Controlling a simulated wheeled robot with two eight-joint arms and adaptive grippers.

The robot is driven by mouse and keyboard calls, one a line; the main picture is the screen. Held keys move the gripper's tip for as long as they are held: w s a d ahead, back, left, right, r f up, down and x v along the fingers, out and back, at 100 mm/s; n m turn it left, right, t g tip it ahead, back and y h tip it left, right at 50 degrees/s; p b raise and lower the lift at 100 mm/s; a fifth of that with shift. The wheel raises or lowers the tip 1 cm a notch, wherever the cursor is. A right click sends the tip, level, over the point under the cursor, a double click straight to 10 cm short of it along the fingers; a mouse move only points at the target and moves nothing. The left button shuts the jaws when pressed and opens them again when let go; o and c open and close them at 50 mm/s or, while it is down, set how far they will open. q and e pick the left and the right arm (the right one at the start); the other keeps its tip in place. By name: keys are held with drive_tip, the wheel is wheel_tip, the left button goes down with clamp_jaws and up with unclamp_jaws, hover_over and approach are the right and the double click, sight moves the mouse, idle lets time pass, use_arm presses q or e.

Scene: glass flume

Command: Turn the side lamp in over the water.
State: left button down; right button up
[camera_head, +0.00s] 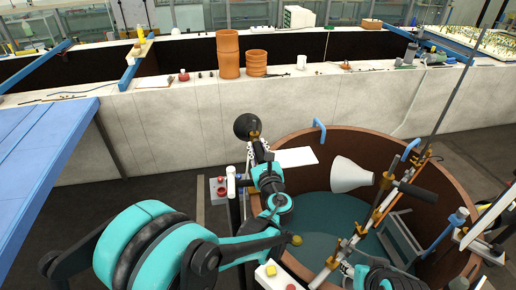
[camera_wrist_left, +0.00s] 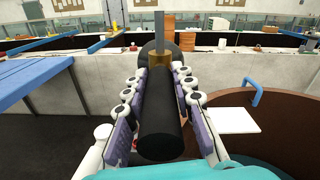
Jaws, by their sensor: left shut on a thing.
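The water (camera_head: 325,212) lies in the round brown tank (camera_head: 365,147) to the right. My right gripper is not in view.
A white cone lamp (camera_head: 350,175) with a black grip (camera_head: 415,192) hangs over the water from a slanting pole. A white plate (camera_head: 296,157) lies at the tank's far-left rim. A pale wall (camera_head: 190,125) stands behind. A blue table (camera_head: 40,140) is at left.

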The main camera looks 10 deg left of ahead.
use_arm(q)
drive_tip(key=shift+s+a+h, duration=0.1)
drive_tip(key=shift+a+h, duration=0.05)
drive_tip(key=shift+h, duration=0.15)
drive_tip(key=shift+s+a+m+t+h+b, duration=0.1)
drive_tip(key=shift+a+m+t+h+b, duration=0.15)
drive_tip(key=shift+m+h, duration=0.3)
drive_tip(key=shift+s+a+m+t+h+b, duration=0.1)
drive_tip(key=shift+a+m+t+h+b, duration=0.15)
drive_tip(key=shift+m+h, duration=0.3)
drive_tip(key=shift+w+a+m+g+h+b, duration=0.2)
drive_tip(key=shift+a+m+g+h+b, duration=0.45)
drive_tip(key=shift+m+h, duration=1.45)
drive_tip(key=shift+w+a+m+g+h+b, duration=0.2)
drive_tip(key=shift+a+m+g+h+b, duration=0.55)
drive_tip(key=shift+h, duration=2.3)
drive_tip(key=shift+w+a+m+g+h+b, duration=0.1)
drive_tip(key=shift+w+a+m+h+b, duration=0.2)
drive_tip(key=shift+a+m+h, duration=1.3)
drive_tip(key=shift+d+m+h, duration=0.55)
drive_tip(key=shift+d+h, duration=0.2)
drive_tip(key=shift+h, duration=0.2)
drive_tip(key=c, duration=1.3)
unclamp_jaws()
drive_tip(key=shift+o, duration=0.2)
